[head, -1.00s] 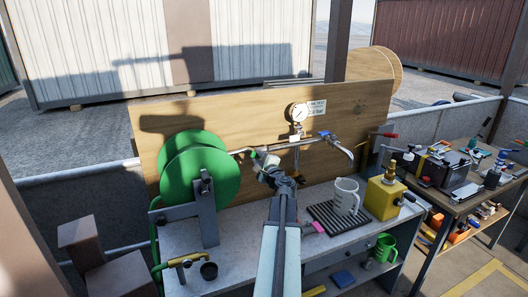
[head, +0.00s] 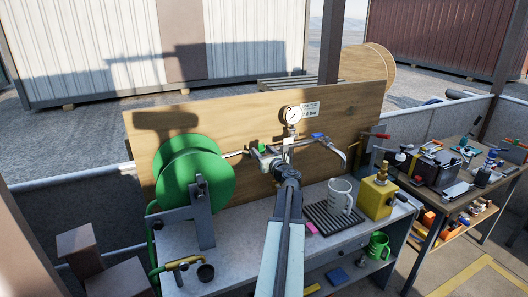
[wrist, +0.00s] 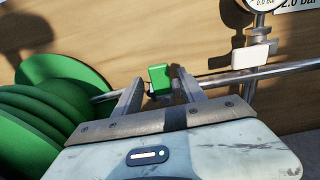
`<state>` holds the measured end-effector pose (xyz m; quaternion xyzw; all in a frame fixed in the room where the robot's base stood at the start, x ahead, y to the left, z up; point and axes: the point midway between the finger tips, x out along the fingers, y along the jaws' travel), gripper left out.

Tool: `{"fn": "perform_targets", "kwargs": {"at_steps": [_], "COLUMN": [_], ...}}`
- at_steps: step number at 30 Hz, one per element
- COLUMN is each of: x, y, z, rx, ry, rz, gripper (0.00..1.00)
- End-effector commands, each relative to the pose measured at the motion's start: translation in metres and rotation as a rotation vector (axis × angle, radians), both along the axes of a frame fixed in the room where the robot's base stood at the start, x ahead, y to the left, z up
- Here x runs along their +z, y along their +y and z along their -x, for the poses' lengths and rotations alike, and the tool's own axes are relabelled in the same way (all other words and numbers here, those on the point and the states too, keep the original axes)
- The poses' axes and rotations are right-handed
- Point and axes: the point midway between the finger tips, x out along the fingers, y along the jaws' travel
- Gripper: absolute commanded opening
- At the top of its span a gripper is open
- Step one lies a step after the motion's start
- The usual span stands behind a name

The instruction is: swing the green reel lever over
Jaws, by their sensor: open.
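The green reel lever (wrist: 160,78) is a small green block-shaped handle on the thin pipe beside the reel. It also shows small in the head view (head: 262,148). My gripper (wrist: 160,84) is open, and in the wrist view its two fingers stand on either side of the lever. I cannot tell whether either finger touches it. In the head view my gripper (head: 270,159) is at the pipe, in front of the board. The green hose reel (head: 190,178) stands to the left on a grey bracket. The lever's lower part is partly hidden.
A pressure gauge (head: 293,115) and a blue lever (head: 319,136) are right of my gripper on the wooden board (head: 345,112). A grey mug (head: 340,194) on a black rack and a yellow box (head: 377,198) stand on the bench, with bare top near the reel.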

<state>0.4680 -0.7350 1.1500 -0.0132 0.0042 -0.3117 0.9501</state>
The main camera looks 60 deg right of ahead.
Motion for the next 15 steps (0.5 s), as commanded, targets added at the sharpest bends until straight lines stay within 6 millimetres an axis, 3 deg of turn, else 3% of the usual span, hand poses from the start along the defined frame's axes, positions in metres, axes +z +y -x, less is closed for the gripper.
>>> {"fn": "perform_targets", "kwargs": {"at_steps": [15], "x": [0.000], "y": [0.033], "z": [0.045], "rx": [-0.002], "ry": [0.001], "rz": [0.001], "gripper": [0.48]}}
